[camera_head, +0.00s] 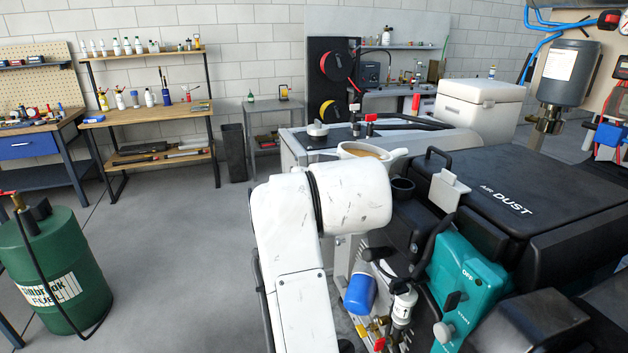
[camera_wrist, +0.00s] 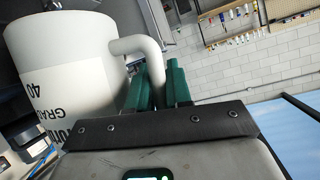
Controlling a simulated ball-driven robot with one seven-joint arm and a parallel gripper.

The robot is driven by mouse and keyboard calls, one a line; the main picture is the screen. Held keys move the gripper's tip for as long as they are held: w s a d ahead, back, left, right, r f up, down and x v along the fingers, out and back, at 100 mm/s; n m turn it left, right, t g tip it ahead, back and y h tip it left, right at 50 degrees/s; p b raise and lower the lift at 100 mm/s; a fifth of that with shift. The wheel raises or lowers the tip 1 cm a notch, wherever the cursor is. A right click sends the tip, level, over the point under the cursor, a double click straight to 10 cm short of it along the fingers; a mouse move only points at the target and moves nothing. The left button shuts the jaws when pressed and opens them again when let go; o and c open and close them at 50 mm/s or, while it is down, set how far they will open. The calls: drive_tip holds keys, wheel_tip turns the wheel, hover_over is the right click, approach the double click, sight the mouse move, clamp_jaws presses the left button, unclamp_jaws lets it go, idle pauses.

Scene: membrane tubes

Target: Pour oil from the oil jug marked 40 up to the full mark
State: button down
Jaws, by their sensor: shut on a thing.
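The white oil jug marked 40 (camera_wrist: 62,65) fills the left of the wrist view, with "GRADE 40" lettering on its side. My gripper (camera_wrist: 163,82) has its green fingers shut on the jug's curved handle (camera_wrist: 140,45). In the head view the jug's rim (camera_head: 345,147) shows above my white arm, with brown oil (camera_head: 368,152) inside and its spout toward the right. It looks about upright there. My arm hides its lower body and my gripper. A black round opening (camera_head: 402,186) on the machine is right of and below the jug. I see no full mark.
The black machine marked "AIR DUST" (camera_head: 505,200) fills the right, with a teal box (camera_head: 468,280) and a blue filter (camera_head: 360,293) on its near side. A green fuel drum (camera_head: 62,270) stands left. Open floor (camera_head: 185,240) lies between.

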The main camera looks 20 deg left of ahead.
drive_tip(key=shift+s+a+f+b, duration=0.1)
drive_tip(key=shift+f+b, duration=0.4)
drive_tip(key=shift+f, duration=0.3)
drive_tip(key=shift+s+f, duration=0.2)
drive_tip(key=shift+f, duration=0.2)
idle(0.3)
drive_tip(key=shift+a+r+m+g+y+p, duration=0.1)
drive_tip(key=shift+r+m+g+y+p, duration=0.25)
drive_tip(key=shift+r+p, duration=0.5)
drive_tip(key=shift+a+r+m+g+y+p, duration=0.15)
drive_tip(key=shift+r+m+p, duration=0.4)
drive_tip(key=shift+p, duration=0.5)
idle(0.5)
drive_tip(key=shift+d+r+m+g+y+p, duration=0.15)
drive_tip(key=shift+r+m+y+p, duration=0.15)
drive_tip(key=shift+r+p, duration=0.6)
drive_tip(key=shift+d+r+m+g+y+p, duration=0.1)
drive_tip(key=shift+r+m+g+y+p, duration=0.15)
drive_tip(key=shift+r+p, duration=0.6)
idle(2.4)
